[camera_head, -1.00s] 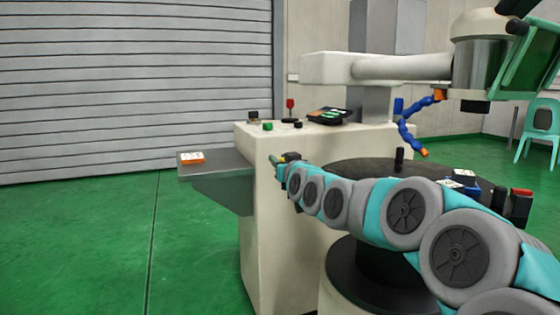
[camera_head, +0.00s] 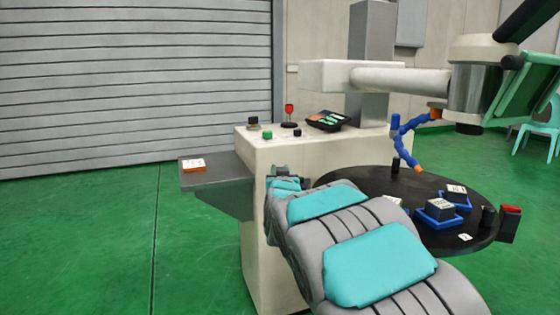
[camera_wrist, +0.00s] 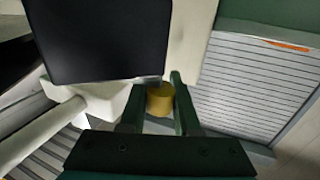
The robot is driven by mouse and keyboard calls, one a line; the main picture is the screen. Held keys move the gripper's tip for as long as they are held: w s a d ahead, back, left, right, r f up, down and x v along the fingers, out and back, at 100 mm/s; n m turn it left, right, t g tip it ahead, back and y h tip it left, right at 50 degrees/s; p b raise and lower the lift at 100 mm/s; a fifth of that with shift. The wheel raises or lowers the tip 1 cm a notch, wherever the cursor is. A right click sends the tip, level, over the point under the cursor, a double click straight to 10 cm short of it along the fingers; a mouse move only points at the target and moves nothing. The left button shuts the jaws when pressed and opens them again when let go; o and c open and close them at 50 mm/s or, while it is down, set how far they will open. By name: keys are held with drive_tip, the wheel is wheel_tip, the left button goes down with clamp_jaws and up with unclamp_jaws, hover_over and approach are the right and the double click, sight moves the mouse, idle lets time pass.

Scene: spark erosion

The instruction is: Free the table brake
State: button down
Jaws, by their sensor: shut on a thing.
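My gripper (camera_wrist: 157,90) shows in the wrist view with its two dark fingers on either side of a yellow cylindrical knob (camera_wrist: 160,99), shut on it. The knob's mounting is partly hidden by the fingers and a dark panel. In the head view my arm reaches to the cream machine body (camera_head: 263,240), and its wrist end is at the machine's front upper edge. The gripper and knob are hidden there behind my arm. The round black table (camera_head: 350,180) is beside the machine. I cannot tell which part is its brake.
Blue trays with dark blocks (camera_head: 440,209) lie on the table, and a black piece with a red top (camera_head: 510,212) is at its right edge. A grey shelf (camera_head: 215,178) juts left.

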drive_tip(key=m+h+p, duration=0.1)
drive_tip(key=p, duration=0.3)
drive_tip(key=w+m+h+p, duration=0.1)
drive_tip(key=h+p, duration=0.1)
drive_tip(key=p, duration=0.2)
drive_tip(key=shift+d+r, duration=0.1)
drive_tip(key=shift+r, duration=0.1)
drive_tip(key=shift+f, duration=0.1)
drive_tip(key=c, duration=0.6)
unclamp_jaws()
drive_tip(key=shift+d+f, duration=0.1)
drive_tip(key=shift+c, duration=0.2)
drive_tip(key=s+a, duration=0.1)
drive_tip(key=s, duration=0.6)
drive_tip(key=shift+s+b, duration=0.35)
